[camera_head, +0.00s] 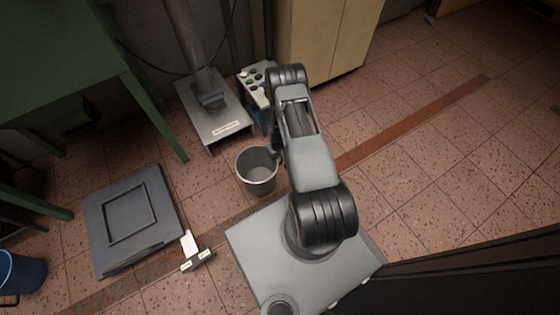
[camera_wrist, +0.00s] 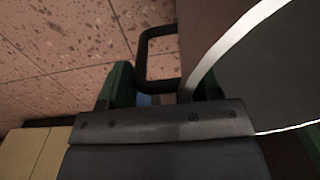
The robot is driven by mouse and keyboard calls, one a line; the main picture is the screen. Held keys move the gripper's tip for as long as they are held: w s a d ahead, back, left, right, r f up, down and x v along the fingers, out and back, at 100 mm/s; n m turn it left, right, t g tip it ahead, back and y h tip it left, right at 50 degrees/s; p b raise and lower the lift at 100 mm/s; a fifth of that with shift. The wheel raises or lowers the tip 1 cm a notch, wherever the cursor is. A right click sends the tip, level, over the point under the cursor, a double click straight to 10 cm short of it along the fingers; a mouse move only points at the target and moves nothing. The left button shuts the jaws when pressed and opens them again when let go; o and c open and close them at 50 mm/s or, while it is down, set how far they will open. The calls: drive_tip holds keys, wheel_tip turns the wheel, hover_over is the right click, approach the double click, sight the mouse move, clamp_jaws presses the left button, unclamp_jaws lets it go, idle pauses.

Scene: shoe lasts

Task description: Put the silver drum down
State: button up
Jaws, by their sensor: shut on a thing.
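The silver drum (camera_head: 258,180) is an open-topped grey bucket in the middle of the head view, just left of my arm. It looks upright, and its inside looks empty. In the wrist view the drum (camera_wrist: 270,70) fills the right side, with a bright curved rim and a dark loop handle (camera_wrist: 144,55) on its side. My gripper (camera_wrist: 162,82) has green fingers on either side of the handle and is shut on it. In the head view the gripper is mostly hidden behind my arm. I cannot tell whether the drum's base touches the floor.
A grey plate with a post (camera_head: 213,118) and a control box (camera_head: 256,88) stand behind the drum. A dark square panel (camera_head: 97,235) and a small white-topped object (camera_head: 190,246) lie left. A yellow cabinet (camera_head: 325,40) is behind. Tiled floor (camera_head: 440,150) is free right.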

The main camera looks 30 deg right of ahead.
sight(280, 163)
drive_tip(key=shift+d+f, duration=0.2)
drive_tip(key=shift+f, duration=0.1)
drive_tip(key=f, duration=0.1)
drive_tip(key=f+b, duration=0.1)
drive_tip(key=f, duration=0.1)
drive_tip(key=shift+w+d+f+b, duration=0.1)
drive_tip(key=shift+d+f+b, duration=0.2)
drive_tip(key=shift+f+b, duration=0.1)
drive_tip(key=shift+r, duration=0.15)
drive_tip(key=o, duration=1.3)
drive_tip(key=shift+o, duration=0.2)
